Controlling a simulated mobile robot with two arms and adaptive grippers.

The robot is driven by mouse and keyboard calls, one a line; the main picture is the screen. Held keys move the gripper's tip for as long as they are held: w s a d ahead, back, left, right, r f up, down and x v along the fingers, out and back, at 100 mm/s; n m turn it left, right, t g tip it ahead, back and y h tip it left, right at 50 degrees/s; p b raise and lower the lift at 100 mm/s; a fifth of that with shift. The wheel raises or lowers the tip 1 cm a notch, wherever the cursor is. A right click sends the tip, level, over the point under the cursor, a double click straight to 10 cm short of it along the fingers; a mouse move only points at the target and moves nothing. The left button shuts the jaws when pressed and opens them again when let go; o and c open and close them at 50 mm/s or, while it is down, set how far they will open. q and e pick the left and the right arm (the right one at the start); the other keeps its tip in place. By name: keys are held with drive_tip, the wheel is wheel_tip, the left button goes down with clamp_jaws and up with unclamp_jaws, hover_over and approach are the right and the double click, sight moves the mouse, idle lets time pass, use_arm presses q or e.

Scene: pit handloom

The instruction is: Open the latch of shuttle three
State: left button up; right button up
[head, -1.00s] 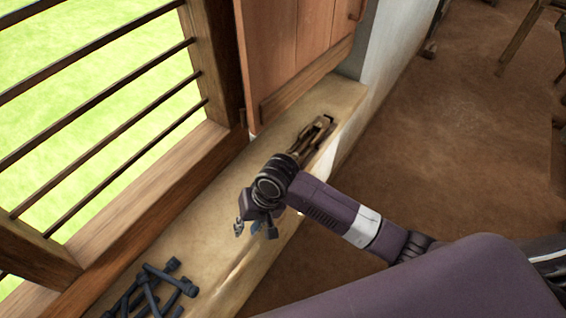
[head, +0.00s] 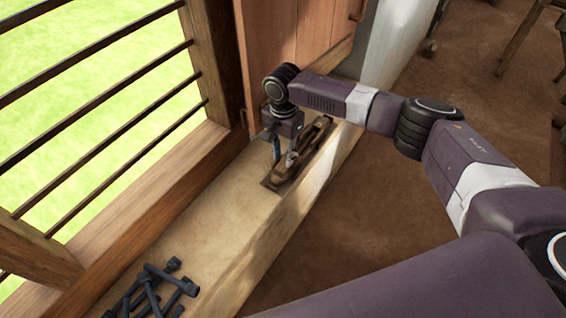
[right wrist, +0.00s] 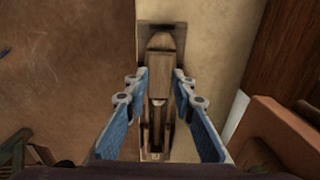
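One long brown wooden shuttle (head: 318,136) lies along the pale window ledge; it also shows in the right wrist view (right wrist: 166,62). Its far tip points up in that view, and a narrow slot with a thin bar runs along its nearer part. I cannot tell from any marking which number it is, and the latch itself is not clear. My right gripper (head: 283,158) points down just over the shuttle. In the right wrist view my right gripper (right wrist: 157,92) is open, one blue-padded finger on each side of the shuttle with gaps between. My left gripper is not in view.
Several dark rods (head: 152,292) lie piled on the ledge (head: 205,235) at lower left. A wooden shutter (head: 310,40) and a barred window (head: 110,110) stand along the ledge's left side. The ledge between rods and shuttle is clear.

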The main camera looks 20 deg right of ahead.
sight(283, 167)
drive_tip(key=shift+f, duration=2.3)
drive_tip(key=shift+c, duration=0.4)
clamp_jaws()
